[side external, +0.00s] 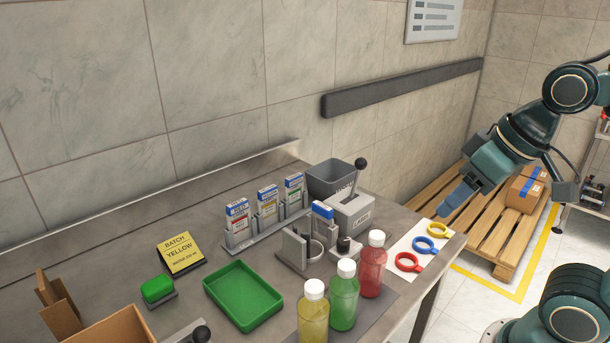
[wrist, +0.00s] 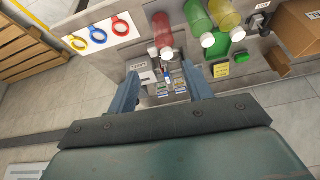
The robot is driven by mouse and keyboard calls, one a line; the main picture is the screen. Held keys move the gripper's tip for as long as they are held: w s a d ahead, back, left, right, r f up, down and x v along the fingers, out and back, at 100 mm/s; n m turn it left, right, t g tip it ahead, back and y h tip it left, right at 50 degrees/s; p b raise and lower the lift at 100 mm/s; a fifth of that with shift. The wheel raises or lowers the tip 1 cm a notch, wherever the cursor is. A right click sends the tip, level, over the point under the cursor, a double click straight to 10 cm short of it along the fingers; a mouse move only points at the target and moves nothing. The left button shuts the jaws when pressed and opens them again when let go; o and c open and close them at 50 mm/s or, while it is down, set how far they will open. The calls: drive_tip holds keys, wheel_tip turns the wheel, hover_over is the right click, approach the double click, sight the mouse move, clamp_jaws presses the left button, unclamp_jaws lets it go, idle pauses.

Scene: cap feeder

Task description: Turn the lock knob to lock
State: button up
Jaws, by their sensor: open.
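My gripper (side external: 455,204) is open and empty, held in the air to the right of the table, near the sheet with the rings. In the wrist view its two fingers (wrist: 162,82) stand wide apart, with the fixture area far below between them. A dark round knob (side external: 343,244) sits at the right of a grey metal fixture (side external: 295,249), behind the bottles. Another black knob (side external: 201,333) is cut off at the bottom edge. I cannot tell which knob is the lock knob, or its turn position. The gripper touches neither.
Yellow (side external: 313,316), green (side external: 343,297) and red (side external: 372,264) bottles with white caps stand before the fixture. A grey box with a black-topped lever (side external: 351,211) stands behind it. Three coloured rings lie on a white sheet (side external: 408,240). A green tray (side external: 243,294) lies left.

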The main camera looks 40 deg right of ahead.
drive_tip(key=w+m+g, duration=0.3)
drive_tip(key=w+m, duration=0.1)
drive_tip(key=w, duration=0.7)
drive_tip(key=m+g, duration=0.2)
drive_tip(key=m, duration=0.2)
hover_over(344, 241)
wheel_tip(344, 241, down, 9)
drive_tip(key=shift+f, duration=0.1)
wheel_tip(344, 241, down, 14)
drive_tip(key=shift+r, duration=0.25)
drive_tip(key=c, duration=1)
